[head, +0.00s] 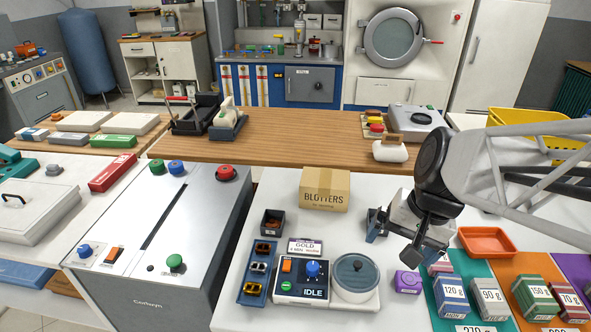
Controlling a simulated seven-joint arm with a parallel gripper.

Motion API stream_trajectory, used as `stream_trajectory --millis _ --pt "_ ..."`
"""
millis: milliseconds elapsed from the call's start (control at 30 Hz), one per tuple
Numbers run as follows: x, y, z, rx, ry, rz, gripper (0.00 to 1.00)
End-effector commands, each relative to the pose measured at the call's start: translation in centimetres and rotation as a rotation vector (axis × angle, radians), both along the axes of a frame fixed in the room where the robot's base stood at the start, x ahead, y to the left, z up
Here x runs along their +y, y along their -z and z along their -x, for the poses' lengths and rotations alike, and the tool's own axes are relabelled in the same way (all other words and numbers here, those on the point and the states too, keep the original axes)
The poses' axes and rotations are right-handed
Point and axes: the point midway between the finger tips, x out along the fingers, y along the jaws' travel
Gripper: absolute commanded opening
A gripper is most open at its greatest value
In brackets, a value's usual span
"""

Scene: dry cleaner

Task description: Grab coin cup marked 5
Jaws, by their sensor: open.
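I can make out no cup with a readable 5. A small dark square cup (271,222) with brownish contents stands on the white counter, left of the blotters box. Below it is a blue tray (251,296) with several small dark and yellow pieces; their markings are too small to read. A small purple object (408,282) lies right of the round-lidded device, and I cannot tell what it is. My gripper (393,246) is open and empty above the counter, right of the blotters box and above the purple object.
The blotters box (324,190) stands behind the device marked IDLE (302,290). At right are an orange tray (486,242) and several weight-labelled boxes (451,295) on coloured mats. A grey machine (195,225) stands left. The counter between blotters box and gripper is clear.

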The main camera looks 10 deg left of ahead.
Motion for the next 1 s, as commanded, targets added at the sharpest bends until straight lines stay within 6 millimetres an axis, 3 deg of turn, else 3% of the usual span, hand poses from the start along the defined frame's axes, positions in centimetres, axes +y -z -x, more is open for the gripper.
stream_trajectory --millis 567,1000 --pt "7.9 4.8 -10.2 0.296 0.295 -0.335 1.00" --pt "13.7 10.2 -17.9 0.535 0.546 -0.550 1.00"
